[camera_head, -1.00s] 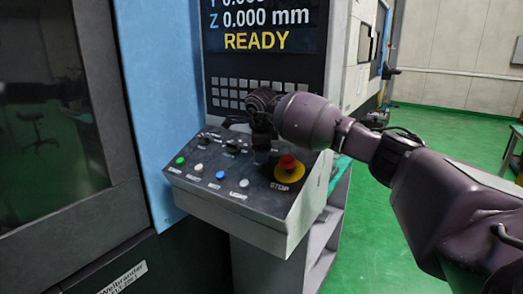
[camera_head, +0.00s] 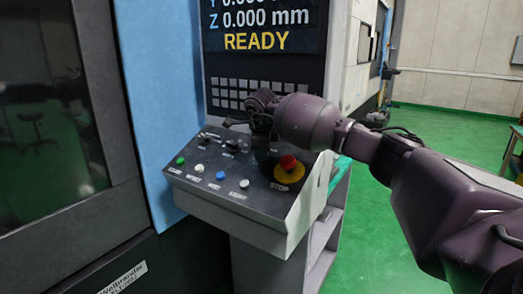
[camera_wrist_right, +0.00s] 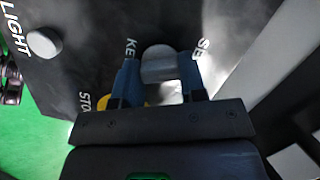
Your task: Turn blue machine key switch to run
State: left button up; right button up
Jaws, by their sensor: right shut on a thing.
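The blue machine (camera_head: 146,70) has a sloped grey control panel (camera_head: 240,205) below its screen. My right gripper (camera_head: 262,158) is over the panel's upper right part, behind the red STOP button (camera_head: 288,162). In the right wrist view, the blue fingers of the right gripper (camera_wrist_right: 161,80) are shut on the grey round key switch (camera_wrist_right: 159,64), one finger on each side. A partly covered label starting "KE" is beside it. The fingers hide part of the switch, and I cannot read its position. In the head view, the gripper hides the switch. My left gripper is not in view.
Green, white and blue buttons (camera_head: 220,176) line the panel's front, with small knobs (camera_head: 231,144) behind them. The STOP button on its yellow ring is close to my gripper. A keypad (camera_head: 258,92) is above, under a screen (camera_head: 262,25) reading READY. Green floor is open at right.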

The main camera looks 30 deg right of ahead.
jog(key=m+h, duration=0.1)
jog(key=m, duration=0.4)
jog(key=shift+m+t, duration=0.3)
jog(key=shift+t, duration=0.1)
jog(key=m+h, duration=0.1)
jog(key=m, duration=0.4)
jog(key=shift+a+m, duration=0.1)
jog(key=shift+m, duration=0.2)
jog(key=o, duration=0.9)
jog(key=v, duration=1)
jog(key=shift+s+a+r, duration=0.2)
jog(key=shift+s+a, duration=0.1)
